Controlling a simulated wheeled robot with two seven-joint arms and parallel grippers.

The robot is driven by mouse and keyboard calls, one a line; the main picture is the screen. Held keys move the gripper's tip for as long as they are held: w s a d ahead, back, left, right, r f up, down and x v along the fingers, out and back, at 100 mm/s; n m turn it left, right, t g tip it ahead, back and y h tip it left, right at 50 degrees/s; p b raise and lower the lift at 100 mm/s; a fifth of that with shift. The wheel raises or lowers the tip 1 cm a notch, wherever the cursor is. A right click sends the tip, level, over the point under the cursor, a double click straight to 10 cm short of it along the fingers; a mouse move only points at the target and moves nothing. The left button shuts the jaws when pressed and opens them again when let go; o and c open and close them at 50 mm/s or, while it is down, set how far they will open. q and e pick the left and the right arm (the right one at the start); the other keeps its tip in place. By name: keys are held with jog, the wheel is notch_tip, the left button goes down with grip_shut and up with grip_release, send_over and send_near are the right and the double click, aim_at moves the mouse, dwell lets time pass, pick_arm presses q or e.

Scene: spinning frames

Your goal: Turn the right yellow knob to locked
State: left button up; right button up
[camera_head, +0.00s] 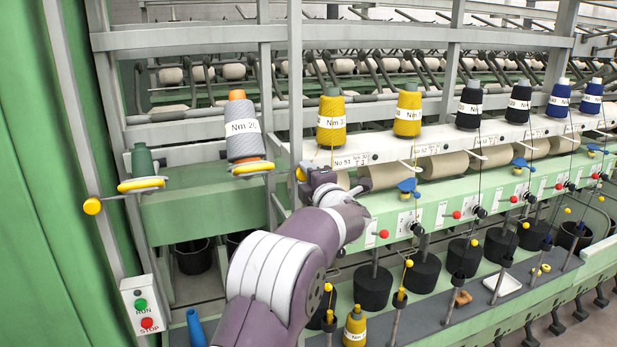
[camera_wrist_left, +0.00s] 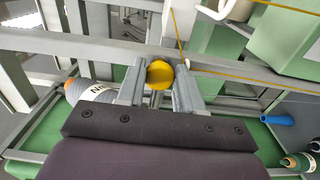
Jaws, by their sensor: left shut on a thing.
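The right yellow knob (camera_head: 300,174) shows as a small yellow patch at the end of my left gripper (camera_head: 305,176). In the left wrist view the round yellow knob (camera_wrist_left: 160,75) sits between the two grey fingers of my left gripper (camera_wrist_left: 160,82), which are shut on it. The gripper hides most of the knob in the head view, and I cannot tell its locked or unlocked position. The left yellow knob (camera_head: 92,206) stands free at the far left, on a rod by the grey post. My right gripper is in neither view.
A grey yarn cone (camera_head: 242,130) stands left of my gripper, and a yellow cone (camera_head: 331,120) stands just behind it. A row of blue levers and red buttons runs along the green rail (camera_head: 430,215) to the right. A RUN/STOP box (camera_head: 144,305) is at lower left.

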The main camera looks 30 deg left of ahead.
pick_arm(q)
jog(key=shift+r, duration=0.1)
jog(key=o, duration=0.9)
jog(key=shift+a, duration=0.1)
jog(key=shift+o, duration=0.6)
jog(key=shift+a, duration=0.1)
jog(key=shift+f, duration=0.2)
jog(key=b+v, duration=0.6)
jog(key=v, duration=0.6)
jog(key=shift+s+d, duration=0.15)
jog(key=shift+d, duration=0.1)
jog(key=shift+r, duration=0.1)
